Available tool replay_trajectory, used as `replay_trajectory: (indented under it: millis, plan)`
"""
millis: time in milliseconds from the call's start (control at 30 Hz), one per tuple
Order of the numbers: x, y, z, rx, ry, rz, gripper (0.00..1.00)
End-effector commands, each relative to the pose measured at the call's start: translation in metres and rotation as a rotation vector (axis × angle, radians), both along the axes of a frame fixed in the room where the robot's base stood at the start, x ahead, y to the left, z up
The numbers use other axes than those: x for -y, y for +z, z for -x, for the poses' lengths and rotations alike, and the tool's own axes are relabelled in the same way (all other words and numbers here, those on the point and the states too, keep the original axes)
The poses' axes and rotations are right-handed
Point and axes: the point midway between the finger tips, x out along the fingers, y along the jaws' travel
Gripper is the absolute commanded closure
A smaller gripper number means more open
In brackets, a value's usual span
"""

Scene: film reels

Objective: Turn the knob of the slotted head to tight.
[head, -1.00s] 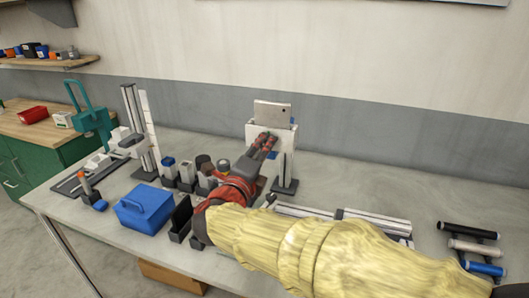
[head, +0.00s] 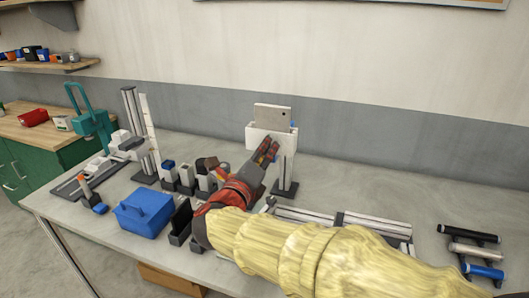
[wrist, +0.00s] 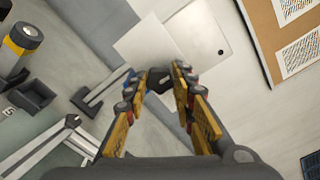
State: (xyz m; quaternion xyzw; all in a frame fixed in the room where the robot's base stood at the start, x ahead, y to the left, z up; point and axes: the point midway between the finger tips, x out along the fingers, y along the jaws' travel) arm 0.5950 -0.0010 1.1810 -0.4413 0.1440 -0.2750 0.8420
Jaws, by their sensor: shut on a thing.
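The slotted head (head: 258,136) is a white block on an upright post with a dark base, standing at the back of the bench. A pale grey plate with a small dark hole (head: 272,116) stands up out of its slot. My gripper (head: 270,148) is at the front face of the head. In the wrist view, my gripper's fingertips (wrist: 159,80) are closed around a small dark knob (wrist: 158,78) in front of the white head (wrist: 150,45). The fingers hide part of the knob, and no tight marking can be read. A blue part (wrist: 128,77) shows beside the left finger.
A blue caddy (head: 143,211), a black open holder (head: 181,219) and several small containers stand left of my arm. Light rails (head: 375,226) lie right of it, with dark, white and blue rollers (head: 470,250) farther right. The bench behind them is clear.

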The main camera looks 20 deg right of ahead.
Motion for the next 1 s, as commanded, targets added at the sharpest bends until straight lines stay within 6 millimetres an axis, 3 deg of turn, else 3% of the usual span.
replay_trajectory:
  millis: [167, 200, 500, 833, 1000]
  plan:
    - [0.0, -0.002, 0.0, -0.004, 0.001, 0.0, 1.0]
    - [0.0, -0.002, 0.0, -0.004, 0.001, 0.0, 0.73]
    - [0.0, -0.001, 0.0, -0.001, 0.001, 0.0, 0.56]
    - [-0.001, 0.0, 0.001, -0.001, 0.001, 0.0, 0.56]
    - [-0.012, 0.0, 0.013, 0.001, 0.004, 0.0, 0.56]
